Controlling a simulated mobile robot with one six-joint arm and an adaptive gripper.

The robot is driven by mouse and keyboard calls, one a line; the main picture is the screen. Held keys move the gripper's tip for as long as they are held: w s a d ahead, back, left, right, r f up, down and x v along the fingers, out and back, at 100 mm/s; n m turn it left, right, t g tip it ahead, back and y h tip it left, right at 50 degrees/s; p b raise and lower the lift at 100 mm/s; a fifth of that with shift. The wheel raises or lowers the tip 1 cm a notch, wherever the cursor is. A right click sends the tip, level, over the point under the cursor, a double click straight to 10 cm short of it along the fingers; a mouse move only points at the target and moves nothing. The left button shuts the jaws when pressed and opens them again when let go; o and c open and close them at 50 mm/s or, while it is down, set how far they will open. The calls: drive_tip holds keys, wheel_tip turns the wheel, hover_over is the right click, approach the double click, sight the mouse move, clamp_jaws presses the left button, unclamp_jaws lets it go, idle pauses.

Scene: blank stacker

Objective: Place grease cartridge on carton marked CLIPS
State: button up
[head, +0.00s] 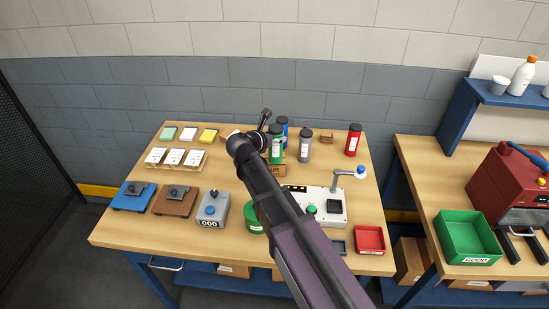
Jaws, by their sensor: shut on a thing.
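My gripper (267,138) is at the middle back of the wooden table, its fingers mostly hidden by my wrist. It is shut on what appears to be the green grease cartridge (277,150), which is upright with a black cap. The cartridge is directly above or on a brown carton (279,171) in this view; I cannot tell whether they touch. The carton has dark print, partly covered by my arm and too small to read. A blue cartridge (284,131), a grey one (305,147) and a red one (354,140) stand upright nearby.
Card stacks (176,157) and small devices (213,208) fill the left. A white machine (328,203) and red tray (370,239) are at right. A green bin (468,238) is on the neighbouring table.

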drive_tip(key=s+d+r+m+h+p, duration=0.1)
drive_tip(key=s+d+r, duration=0.1)
drive_tip(key=s, duration=0.8)
drive_tip(key=shift+s+d+g, duration=0.3)
drive_tip(key=shift+d+g, duration=0.1)
drive_tip(key=shift+d, duration=0.4)
drive_tip(key=shift+w, duration=0.1)
drive_tip(key=w+a, duration=0.1)
drive_tip(key=w, duration=0.3)
drive_tip(key=w+a+f, duration=0.1)
drive_tip(key=w+a, duration=0.1)
drive_tip(key=w, duration=0.3)
drive_tip(key=w+a+b, duration=0.1)
drive_tip(key=w, duration=0.4)
drive_tip(key=shift+a+f, duration=0.2)
drive_tip(key=shift+f, duration=0.05)
drive_tip(key=shift+w+a, duration=0.1)
drive_tip(key=shift+w, duration=0.2)
drive_tip(key=shift+w+a+f+b, duration=0.1)
drive_tip(key=shift+w+f+b, duration=0.05)
drive_tip(key=shift+f+b, duration=0.8)
drive_tip(key=shift+w+f+b, duration=0.1)
drive_tip(key=shift+f+b, duration=0.75)
drive_tip(key=shift+f, duration=0.05)
drive_tip(key=shift+f, duration=0.1)
